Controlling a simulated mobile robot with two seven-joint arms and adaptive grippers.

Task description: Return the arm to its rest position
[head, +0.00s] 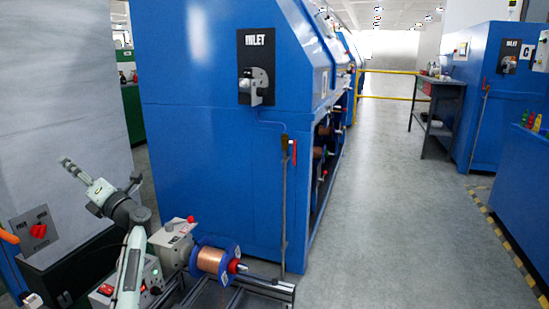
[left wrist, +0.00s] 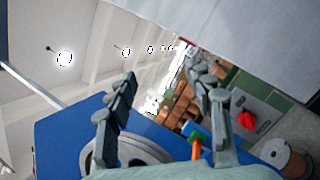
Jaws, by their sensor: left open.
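My left arm (head: 133,265) rises at the lower left of the head view, bent at a dark joint. Its left gripper (head: 72,167) is small there, raised and pointing up and left in front of a grey panel. In the left wrist view, the two dark fingers of the left gripper (left wrist: 160,66) stand wide apart with nothing between them. Ceiling and distant shelves show behind them. My right gripper is in neither view.
A copper wire spool (head: 210,261) with blue flanges sits on a frame close to my arm. A red switch (head: 39,231) is on the grey panel. A large blue machine (head: 205,150) stands ahead. The floor aisle (head: 400,210) on the right is clear.

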